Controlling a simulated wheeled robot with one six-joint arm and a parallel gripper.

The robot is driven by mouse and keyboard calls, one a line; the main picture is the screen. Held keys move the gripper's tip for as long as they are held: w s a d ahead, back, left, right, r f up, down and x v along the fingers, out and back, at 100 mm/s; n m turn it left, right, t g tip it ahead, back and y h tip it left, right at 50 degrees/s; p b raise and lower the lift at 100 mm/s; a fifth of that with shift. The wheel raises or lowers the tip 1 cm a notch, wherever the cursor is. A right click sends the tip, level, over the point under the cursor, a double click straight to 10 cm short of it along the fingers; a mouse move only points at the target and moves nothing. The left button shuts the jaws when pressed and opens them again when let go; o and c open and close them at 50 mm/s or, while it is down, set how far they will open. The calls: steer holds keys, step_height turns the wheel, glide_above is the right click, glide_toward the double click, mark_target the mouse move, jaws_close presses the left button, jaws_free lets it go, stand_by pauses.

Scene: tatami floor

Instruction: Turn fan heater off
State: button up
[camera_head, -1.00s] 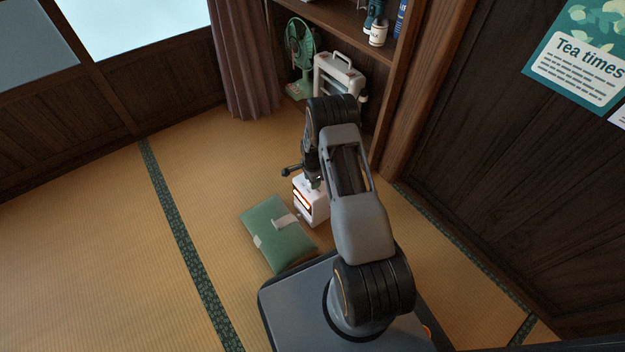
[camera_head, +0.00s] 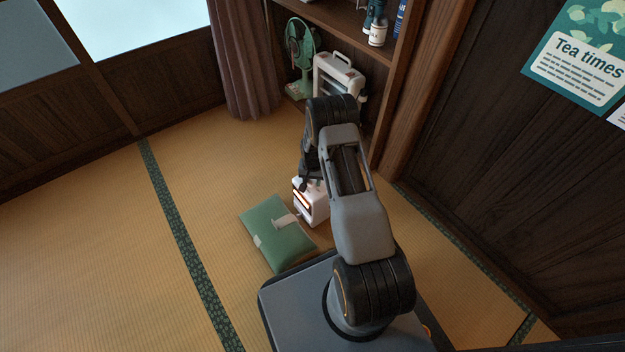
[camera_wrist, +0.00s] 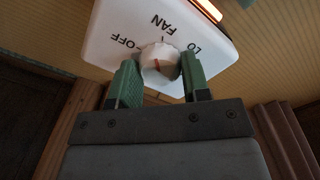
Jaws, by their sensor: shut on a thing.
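The fan heater (camera_head: 316,210) is a small white box on the tatami, its front bars glowing orange. It is partly hidden by my arm in the head view. In the wrist view its white top panel (camera_wrist: 105,38) carries the labels OFF, FAN and LO around a round white knob (camera_wrist: 158,62). A reddish mark shows on the knob; which label it points to I cannot tell. My gripper (camera_wrist: 161,74) has its green fingers on either side of the knob and is shut on it. In the head view my gripper (camera_head: 302,184) is over the heater.
A green cushion (camera_head: 275,235) lies left of the heater, close to it. Behind are a wooden shelf with a green fan (camera_head: 299,45) and a larger white appliance (camera_head: 338,78). A dark wooden wall (camera_head: 470,150) stands to the right. Open tatami lies to the left.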

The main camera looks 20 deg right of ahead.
mark_target(312, 181)
steer(key=n, duration=0.4)
steer(key=shift+n, duration=2.2)
steer(key=shift+w+n, duration=0.1)
steer(key=shift+n, duration=0.2)
steer(key=o, duration=0.9)
steer(key=shift+o, duration=0.2)
step_height(312, 181, up, 14)
steer(key=p, duration=0.5)
steer(key=shift+p, duration=0.3)
